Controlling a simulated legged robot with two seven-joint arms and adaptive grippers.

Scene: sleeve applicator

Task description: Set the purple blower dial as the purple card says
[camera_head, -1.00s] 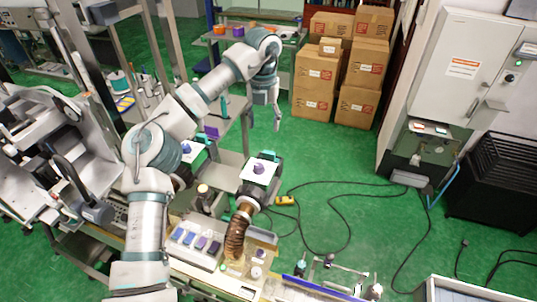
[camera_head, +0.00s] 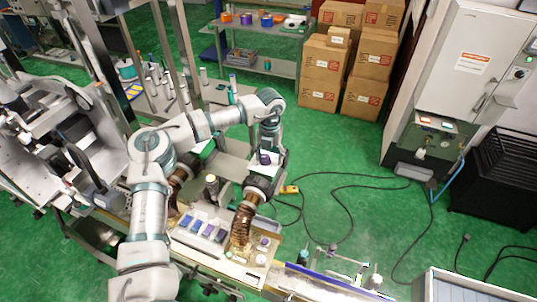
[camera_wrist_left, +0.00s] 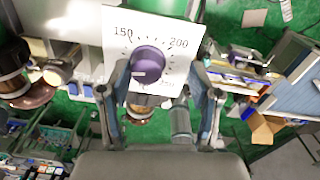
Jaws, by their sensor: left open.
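The purple blower dial (camera_head: 265,158) is a round knob on a white plate above the brown ribbed blower hose. In the left wrist view the purple dial (camera_wrist_left: 148,65) fills the middle of its plate (camera_wrist_left: 120,25), marked 150 and 200, with a third number partly covered. A small pale mark shows on the knob's lower left. My left gripper (camera_head: 267,149) is over the dial; in the wrist view its fingers (camera_wrist_left: 158,78) are open, one on each side of the knob. I cannot tell whether they touch it. I cannot make out the purple card. My right gripper is not seen.
A metal shelf rack stands behind. Green floor (camera_head: 335,165) is free at the right, crossed by black cables.

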